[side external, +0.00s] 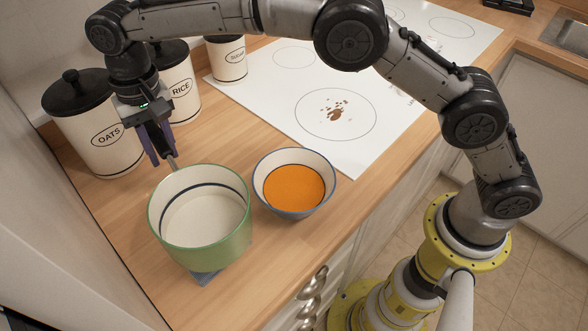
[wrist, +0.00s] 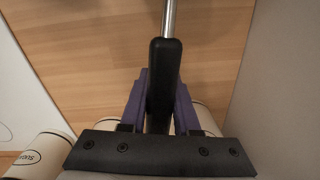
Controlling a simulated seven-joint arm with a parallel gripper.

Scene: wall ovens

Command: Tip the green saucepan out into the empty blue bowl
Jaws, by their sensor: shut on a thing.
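The green saucepan (side external: 222,248) hangs in the air at the front left of the counter, roughly upright. Its inside looks cream with a dark line around the wall; I cannot tell whether the pale area is contents or the pan's bottom. My gripper (side external: 160,146) is shut on its black handle, which shows between the purple fingers in the wrist view (wrist: 163,80). A small blue-grey part of a thing, perhaps a bowl (side external: 207,277), shows below the saucepan; the rest is hidden. A blue-rimmed bowl (side external: 294,212) holding orange contents (side external: 294,188) stands just right of the saucepan.
Canisters marked OATS (side external: 85,140), RICE (side external: 178,95) and SUGAR (side external: 228,62) stand behind and beside my gripper. A white hob (side external: 390,60) with brown spots lies at the back right. A wall is close at left. The front counter edge is near the bowls.

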